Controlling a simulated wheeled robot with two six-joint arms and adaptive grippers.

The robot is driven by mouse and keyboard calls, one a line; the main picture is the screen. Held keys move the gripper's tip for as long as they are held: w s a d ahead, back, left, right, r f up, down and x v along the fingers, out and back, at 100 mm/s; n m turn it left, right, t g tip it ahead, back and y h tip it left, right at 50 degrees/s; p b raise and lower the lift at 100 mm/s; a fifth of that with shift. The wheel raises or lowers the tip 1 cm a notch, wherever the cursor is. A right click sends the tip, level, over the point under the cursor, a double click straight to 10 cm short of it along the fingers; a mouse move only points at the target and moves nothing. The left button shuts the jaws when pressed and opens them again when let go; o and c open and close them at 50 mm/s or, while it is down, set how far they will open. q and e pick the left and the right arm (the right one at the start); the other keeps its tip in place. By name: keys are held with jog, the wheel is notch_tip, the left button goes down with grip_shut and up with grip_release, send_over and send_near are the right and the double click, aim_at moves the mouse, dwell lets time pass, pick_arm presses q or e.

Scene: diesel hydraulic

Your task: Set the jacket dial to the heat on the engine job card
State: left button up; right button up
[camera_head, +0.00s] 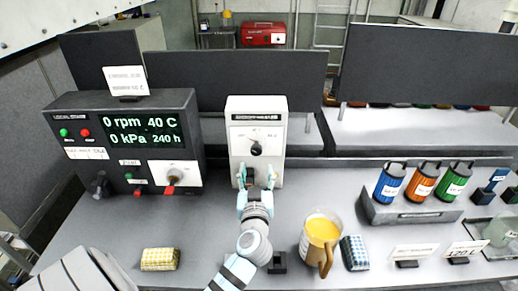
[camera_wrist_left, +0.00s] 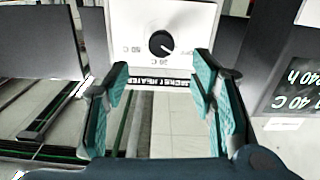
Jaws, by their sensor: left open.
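The white jacket heater box (camera_head: 237,135) stands upright at the middle of the bench. Its black jacket dial (camera_head: 256,149) shows large in the left wrist view (camera_wrist_left: 161,43), where its pointer aims to the lower right, toward the side with the OFF mark. My left gripper (camera_head: 257,174) is open in front of the lower part of the box, below the dial. In the wrist view its fingers (camera_wrist_left: 162,100) are apart with nothing between them. A white card (camera_head: 125,80) stands on the console; its text is unreadable, so I cannot tell if it is the job card. My right gripper is out of view.
The dark console (camera_head: 130,140) at left reads 0 rpm, 40 C, 0 kPa, 240 h. A mug of yellow liquid (camera_head: 322,230) stands right of my left arm, beside a blue checked pad (camera_head: 354,252). A yellow checked pad (camera_head: 160,259) lies left. Coloured canisters (camera_head: 422,182) stand at right.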

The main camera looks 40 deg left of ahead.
aim_at(256, 152)
pick_arm(q)
jog(key=x, duration=0.5)
jog(key=shift+s+a+r, duration=0.2)
jog(key=shift+r, duration=0.05)
jog(key=x, duration=0.5)
jog(key=shift+w+d+f, duration=0.15)
jog(key=shift+w+f, duration=0.1)
jog(key=shift+f, duration=0.1)
jog(key=shift+s+r, duration=0.1)
jog(key=shift+s, duration=0.15)
jog(key=shift+c, duration=0.6)
jog(key=shift+w, duration=0.1)
jog(key=c, duration=1)
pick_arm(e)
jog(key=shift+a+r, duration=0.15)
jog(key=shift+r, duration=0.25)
